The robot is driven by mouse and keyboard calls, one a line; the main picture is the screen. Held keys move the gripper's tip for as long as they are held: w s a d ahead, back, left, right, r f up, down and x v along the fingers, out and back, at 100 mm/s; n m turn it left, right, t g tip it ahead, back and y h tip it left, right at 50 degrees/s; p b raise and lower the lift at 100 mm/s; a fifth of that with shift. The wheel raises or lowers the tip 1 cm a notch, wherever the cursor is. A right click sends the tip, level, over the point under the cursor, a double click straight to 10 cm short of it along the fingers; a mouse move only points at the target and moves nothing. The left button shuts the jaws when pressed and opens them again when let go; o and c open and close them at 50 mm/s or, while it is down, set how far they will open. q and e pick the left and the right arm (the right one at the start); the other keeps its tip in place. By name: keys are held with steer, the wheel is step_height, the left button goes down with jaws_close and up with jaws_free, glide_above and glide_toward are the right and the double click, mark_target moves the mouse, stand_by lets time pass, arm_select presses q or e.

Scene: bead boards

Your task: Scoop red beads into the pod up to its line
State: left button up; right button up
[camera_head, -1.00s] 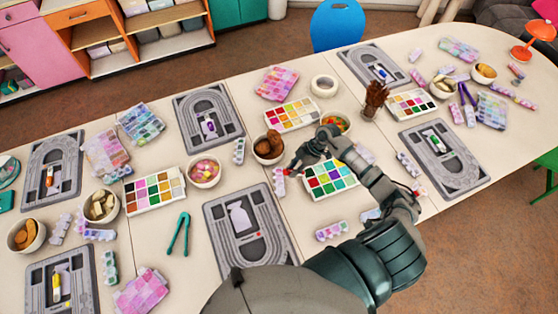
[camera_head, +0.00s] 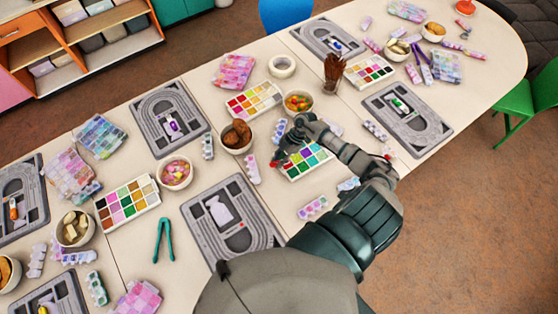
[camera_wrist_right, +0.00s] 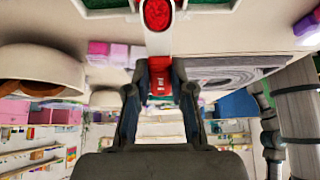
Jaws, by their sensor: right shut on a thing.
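My right gripper (camera_head: 284,156) is over the left end of a white bead tray (camera_head: 291,177) with green, red and other coloured compartments. In the right wrist view, the right gripper (camera_wrist_right: 159,88) is shut on the red handle of a scoop (camera_wrist_right: 160,72). The scoop's white bowl holds red beads (camera_wrist_right: 157,14). In the head view only a small red bit of the scoop (camera_head: 273,164) shows. Several pale pods in strips lie about, one (camera_head: 252,169) just left of the tray; I cannot tell which is the task's pod, nor see a line. My left gripper is not in view.
A grey bead board (camera_head: 262,232) lies in front and left of the tray. A bowl of brown items (camera_head: 229,151) and a bowl of coloured beads (camera_head: 298,112) stand close behind the gripper. Another pod strip (camera_head: 312,207) lies before the tray. The table (camera_head: 150,215) is crowded.

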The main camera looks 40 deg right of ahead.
mark_target(273, 163)
steer(key=shift+a+r+h+p, duration=0.35)
steer(key=shift+h+p, duration=0.2)
steer(key=shift+h, duration=0.15)
steer(key=shift+w+a+r+g+h+p, duration=0.15)
steer(key=shift+a+g+h+p, duration=0.3)
steer(key=shift+h, duration=0.65)
steer(key=h+p, duration=0.1)
steer(key=a+h+p, duration=0.1)
steer(key=shift+r+p, duration=0.3)
steer(key=shift+r, duration=0.1)
steer(key=shift+d, duration=0.15)
steer(key=shift+w, duration=0.1)
